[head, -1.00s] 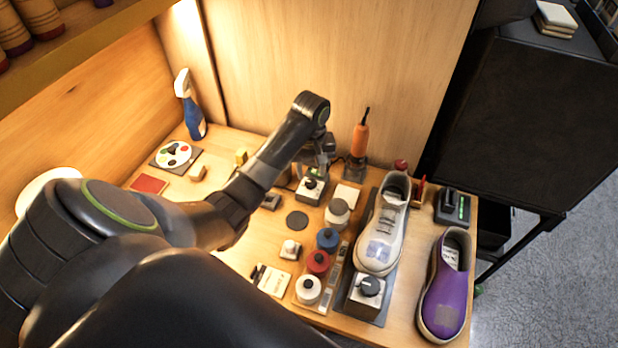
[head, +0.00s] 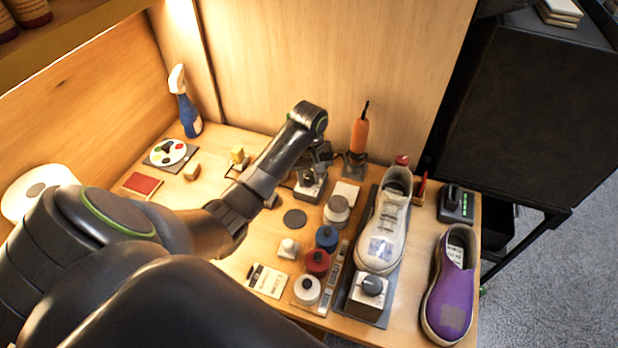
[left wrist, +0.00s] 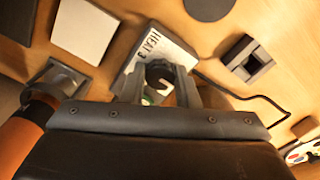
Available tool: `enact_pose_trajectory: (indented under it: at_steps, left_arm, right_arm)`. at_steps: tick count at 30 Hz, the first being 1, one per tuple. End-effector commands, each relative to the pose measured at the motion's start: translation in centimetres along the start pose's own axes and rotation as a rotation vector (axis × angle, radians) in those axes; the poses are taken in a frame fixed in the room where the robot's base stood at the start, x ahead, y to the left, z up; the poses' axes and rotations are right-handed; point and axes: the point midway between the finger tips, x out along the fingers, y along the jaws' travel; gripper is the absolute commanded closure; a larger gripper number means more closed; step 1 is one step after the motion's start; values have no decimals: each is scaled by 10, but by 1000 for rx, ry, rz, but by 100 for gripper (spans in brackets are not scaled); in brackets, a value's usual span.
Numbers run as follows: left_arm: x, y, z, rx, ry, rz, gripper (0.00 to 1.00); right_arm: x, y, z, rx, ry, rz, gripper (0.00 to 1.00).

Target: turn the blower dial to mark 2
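The blower dial is a dark round knob (left wrist: 158,75) on a pale box (head: 310,184). In the left wrist view the box's label reads "HEAT 3". My left gripper (left wrist: 159,80) points down at this box, with one finger on each side of the knob. The fingers stand apart, and a gap seems to show beside the knob; contact is not clear. In the head view my left gripper (head: 317,160) is at the box and partly hides it. The knob's pointer direction is hard to make out. My right gripper is not in view.
An orange tool (head: 359,134) stands upright close behind the box. Blue, red and white jars (head: 317,262) stand nearer. A purple shoe (head: 451,290) is at the right edge.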

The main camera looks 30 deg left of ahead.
Motion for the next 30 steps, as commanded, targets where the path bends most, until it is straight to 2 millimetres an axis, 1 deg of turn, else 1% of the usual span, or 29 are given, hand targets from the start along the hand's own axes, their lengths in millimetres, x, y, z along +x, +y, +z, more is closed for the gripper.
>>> enact_pose_trajectory:
  at_steps: [1,3,8,21,24,30]
  left_arm:
    - [0,0,0,0,-1,0,85]
    - [0,0,0,0,-1,0,92]
    - [-2,0,0,36,-2,0,92]
    - [-1,0,1,319,-3,0,92]
    - [0,0,1,348,-3,0,92]
    - [1,0,1,353,-3,0,92]
  right_arm:
    - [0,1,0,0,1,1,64]
    - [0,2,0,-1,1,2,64]
    - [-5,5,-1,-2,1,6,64]
    - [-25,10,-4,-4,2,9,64]
    - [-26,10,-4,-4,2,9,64]
    - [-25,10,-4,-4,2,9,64]
